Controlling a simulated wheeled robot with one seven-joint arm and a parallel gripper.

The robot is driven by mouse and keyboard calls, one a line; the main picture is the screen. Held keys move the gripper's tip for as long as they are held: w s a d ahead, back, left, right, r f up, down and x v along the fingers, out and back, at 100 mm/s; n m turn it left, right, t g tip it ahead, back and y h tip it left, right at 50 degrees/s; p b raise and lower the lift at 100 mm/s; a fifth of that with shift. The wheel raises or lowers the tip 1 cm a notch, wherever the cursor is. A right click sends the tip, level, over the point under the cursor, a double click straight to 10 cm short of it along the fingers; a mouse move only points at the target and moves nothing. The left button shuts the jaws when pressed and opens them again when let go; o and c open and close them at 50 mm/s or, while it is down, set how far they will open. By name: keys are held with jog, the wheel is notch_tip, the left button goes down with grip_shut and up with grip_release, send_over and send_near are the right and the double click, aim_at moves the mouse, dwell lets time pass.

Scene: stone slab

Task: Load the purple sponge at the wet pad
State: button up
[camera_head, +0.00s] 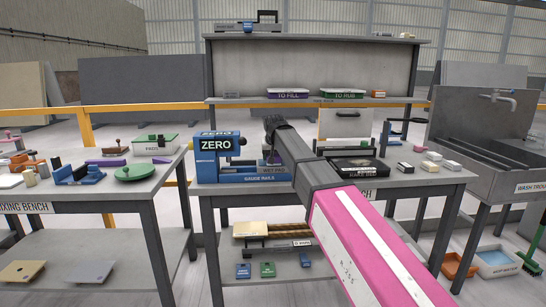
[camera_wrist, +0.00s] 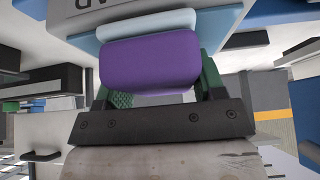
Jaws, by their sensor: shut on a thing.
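In the wrist view the purple sponge (camera_wrist: 150,62) sits between the green-padded fingers of my gripper (camera_wrist: 153,82), which is shut on it. A pale blue rounded pad (camera_wrist: 140,25), apparently the wet pad, lies directly beyond the sponge, on a blue and grey holder (camera_wrist: 232,18) with partly visible lettering. The sponge appears to be against the pad's edge; I cannot tell whether it touches. The sponge is not discernible there.
The blue ZERO gauge (camera_head: 219,145) stands left of my arm, above the gauge rails (camera_head: 250,179). A black box (camera_head: 357,168) and small blocks (camera_head: 432,156) lie to the right. The mixing bench (camera_head: 60,200) is at left and the wash trough (camera_head: 475,135) at right.

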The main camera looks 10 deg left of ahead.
dwell(0.3)
jog(key=shift+r, duration=3.4)
